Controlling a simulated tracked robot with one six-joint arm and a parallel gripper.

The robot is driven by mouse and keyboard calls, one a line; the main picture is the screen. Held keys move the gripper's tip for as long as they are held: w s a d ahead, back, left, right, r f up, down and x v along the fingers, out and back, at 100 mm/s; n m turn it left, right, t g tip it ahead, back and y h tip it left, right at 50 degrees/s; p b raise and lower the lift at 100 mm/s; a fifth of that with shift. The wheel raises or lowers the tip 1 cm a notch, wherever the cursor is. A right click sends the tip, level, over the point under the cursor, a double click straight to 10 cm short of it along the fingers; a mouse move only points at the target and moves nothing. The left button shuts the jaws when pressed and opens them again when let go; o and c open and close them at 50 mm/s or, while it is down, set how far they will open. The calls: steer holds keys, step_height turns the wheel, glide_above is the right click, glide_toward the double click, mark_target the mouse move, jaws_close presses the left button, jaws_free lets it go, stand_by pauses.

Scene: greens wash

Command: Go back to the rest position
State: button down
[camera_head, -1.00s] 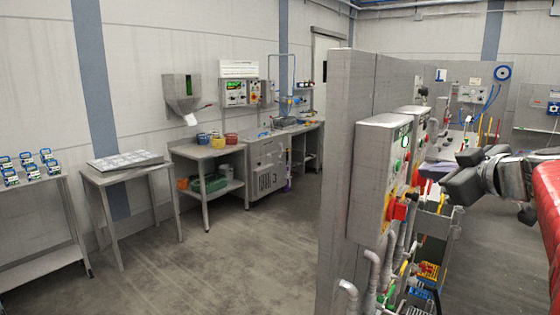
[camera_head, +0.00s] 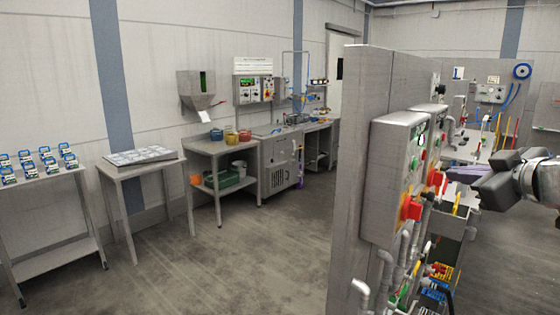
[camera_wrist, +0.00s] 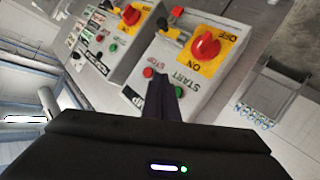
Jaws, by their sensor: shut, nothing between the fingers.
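My gripper (camera_head: 472,178) is at the right of the head view, beside the grey control boxes on the partition. Its fingers look closed and hold nothing. In the wrist view its dark fingers (camera_wrist: 168,97) point at a control box (camera_wrist: 195,65) with a red rotary switch (camera_wrist: 206,46) on a yellow plate, marked ON and OFF, and a red and a green button. The same kind of control box (camera_head: 388,175) shows in the head view with a red knob (camera_head: 410,208). I cannot tell whether the fingers touch the box.
A tall grey partition (camera_head: 352,130) stands just left of the control boxes, with pipes (camera_head: 361,295) below. Steel tables stand along the far wall, one with a tray (camera_head: 140,156), one with several small blue-topped boxes (camera_head: 45,163). The floor (camera_head: 240,265) between is clear.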

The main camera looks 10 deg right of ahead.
steer(key=s+a+f+m+g, duration=0.1)
steer(key=s+a+f+g, duration=0.2)
steer(key=a+f, duration=0.6)
steer(key=s+a+f+m+g, duration=0.2)
steer(key=s+a+f, duration=0.4)
steer(key=a+f, duration=0.3)
steer(key=s+a+f+m+g+y, duration=0.1)
steer(key=s+a+f+g, duration=0.2)
steer(key=a+f, duration=0.6)
steer(key=shift+s+a+m+g, duration=0.35)
steer(key=shift+s+a, duration=0.7)
steer(key=shift+a, duration=1.55)
steer(key=shift+a+f, duration=0.1)
